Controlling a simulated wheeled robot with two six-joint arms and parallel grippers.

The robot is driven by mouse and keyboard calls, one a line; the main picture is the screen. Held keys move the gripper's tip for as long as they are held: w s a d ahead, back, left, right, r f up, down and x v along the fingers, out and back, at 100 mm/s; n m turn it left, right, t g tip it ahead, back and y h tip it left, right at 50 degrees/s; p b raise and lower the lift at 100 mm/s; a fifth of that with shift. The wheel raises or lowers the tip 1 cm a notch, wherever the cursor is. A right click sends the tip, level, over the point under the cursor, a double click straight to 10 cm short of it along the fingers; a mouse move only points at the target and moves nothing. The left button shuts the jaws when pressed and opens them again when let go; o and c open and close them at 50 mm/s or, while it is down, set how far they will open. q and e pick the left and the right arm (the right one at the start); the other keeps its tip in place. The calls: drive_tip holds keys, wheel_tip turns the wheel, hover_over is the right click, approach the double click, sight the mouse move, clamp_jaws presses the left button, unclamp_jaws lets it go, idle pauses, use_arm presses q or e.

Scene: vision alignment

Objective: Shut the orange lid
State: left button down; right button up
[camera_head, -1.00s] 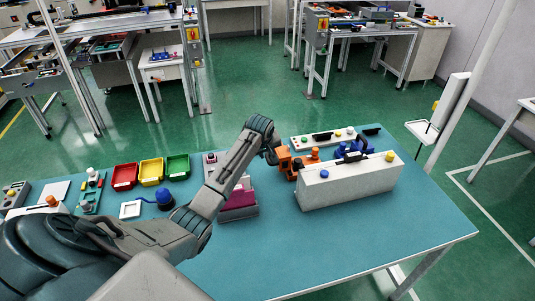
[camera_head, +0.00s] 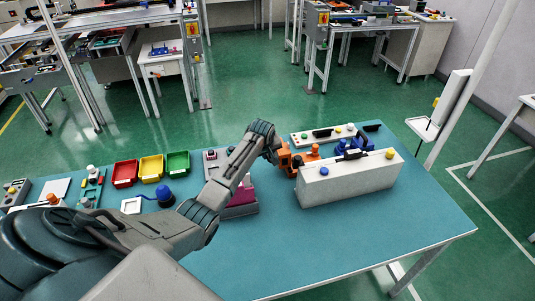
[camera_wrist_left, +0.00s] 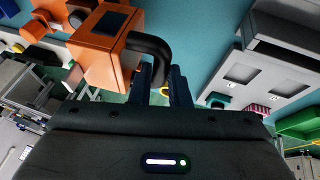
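The orange lid (camera_head: 284,159) is at the left end of the white box on the teal table, seen small and partly behind my gripper. In the left wrist view an orange block-shaped part (camera_wrist_left: 104,52) with a dark square face and a curved black handle (camera_wrist_left: 153,50) is close in front. My left gripper (camera_head: 274,152) reaches it from the left. Its two dark fingers (camera_wrist_left: 166,85) stand apart with a narrow gap, and the handle's end lies at that gap. Whether they touch the handle is not clear. My right gripper is not in view.
The white box (camera_head: 348,183) stands right of my gripper, with a control panel (camera_head: 325,136) behind it. A grey unit with magenta (camera_head: 240,208) sits under my left arm. Red, yellow and green bins (camera_head: 151,168) are further left. The table's front right is clear.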

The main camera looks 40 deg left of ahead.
sight(281, 150)
use_arm(q)
drive_tip(key=shift+w+r, duration=0.1)
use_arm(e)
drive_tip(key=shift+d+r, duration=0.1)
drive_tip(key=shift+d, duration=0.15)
use_arm(q)
drive_tip(key=shift+w+d+r, duration=0.1)
drive_tip(key=shift+d+r, duration=0.05)
drive_tip(key=shift+r, duration=0.05)
drive_tip(key=shift+w+d+r+g+y+p, duration=0.3)
drive_tip(key=shift+w+r+g+y+p, duration=0.1)
drive_tip(key=shift+g, duration=0.1)
drive_tip(key=w+d+g+y+b, duration=0.1)
drive_tip(key=w+r+g+y+b, duration=0.1)
drive_tip(key=w+d+m+g+b, duration=0.1)
drive_tip(key=b, duration=0.1)
drive_tip(key=shift+d+r+y, duration=0.3)
drive_tip(key=shift+d+y, duration=0.05)
drive_tip(key=shift+y, duration=0.05)
drive_tip(key=shift+w+d+r+m+g+y+b, duration=0.3)
drive_tip(key=shift+w+g+y+b, duration=0.15)
drive_tip(key=shift+b, duration=0.45)
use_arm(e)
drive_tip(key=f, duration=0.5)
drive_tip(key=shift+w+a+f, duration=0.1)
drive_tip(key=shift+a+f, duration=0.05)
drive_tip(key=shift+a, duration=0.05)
